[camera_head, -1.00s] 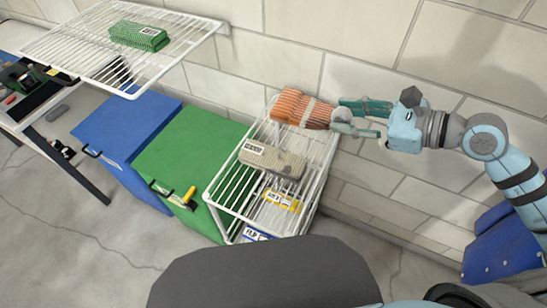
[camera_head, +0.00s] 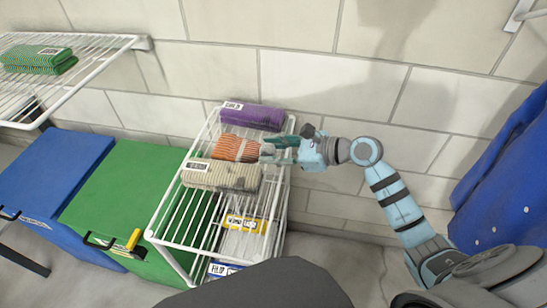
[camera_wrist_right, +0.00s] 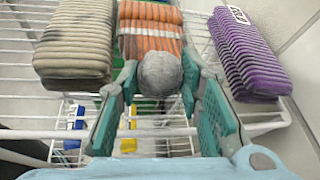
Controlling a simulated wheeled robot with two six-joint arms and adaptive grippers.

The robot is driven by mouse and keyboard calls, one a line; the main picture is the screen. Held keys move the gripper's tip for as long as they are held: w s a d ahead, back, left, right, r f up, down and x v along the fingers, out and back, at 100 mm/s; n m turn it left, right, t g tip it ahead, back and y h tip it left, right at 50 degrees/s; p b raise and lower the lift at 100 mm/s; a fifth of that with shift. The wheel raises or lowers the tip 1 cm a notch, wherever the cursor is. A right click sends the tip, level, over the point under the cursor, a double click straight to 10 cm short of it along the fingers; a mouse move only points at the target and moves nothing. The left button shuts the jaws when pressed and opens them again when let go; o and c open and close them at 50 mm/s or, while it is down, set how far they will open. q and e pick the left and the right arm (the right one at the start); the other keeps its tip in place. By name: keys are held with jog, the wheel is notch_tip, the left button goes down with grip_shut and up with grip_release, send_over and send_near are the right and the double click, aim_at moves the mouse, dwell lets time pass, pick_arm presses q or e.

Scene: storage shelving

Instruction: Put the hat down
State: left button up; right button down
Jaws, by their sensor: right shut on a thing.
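The orange hat (camera_head: 236,148) has grey and white stripes and a grey pompom. It lies level at the top of the white wire rack (camera_head: 150,236), between the beige-grey hat (camera_head: 222,176) and the purple hat (camera_head: 252,117). My right gripper (camera_head: 270,148) reaches in from the right, shut on the orange hat at its pompom. The right wrist view shows the grey pompom of the orange hat (camera_wrist_right: 150,40) between the teal fingers (camera_wrist_right: 160,78). I cannot tell whether the hat's underside touches the wires. My left gripper is out of view.
The beige-grey hat (camera_wrist_right: 76,45) and the purple hat (camera_wrist_right: 250,55) flank the held hat closely in the right wrist view. Yellow and blue labels show on lower levels. A green box (camera_head: 125,195) and a blue box (camera_head: 45,180) stand left; a brick wall is behind.

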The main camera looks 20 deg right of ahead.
jog(key=shift+f, duration=0.75)
jog(key=shift+f, duration=0.15)
jog(key=c, duration=1.1)
grip_release()
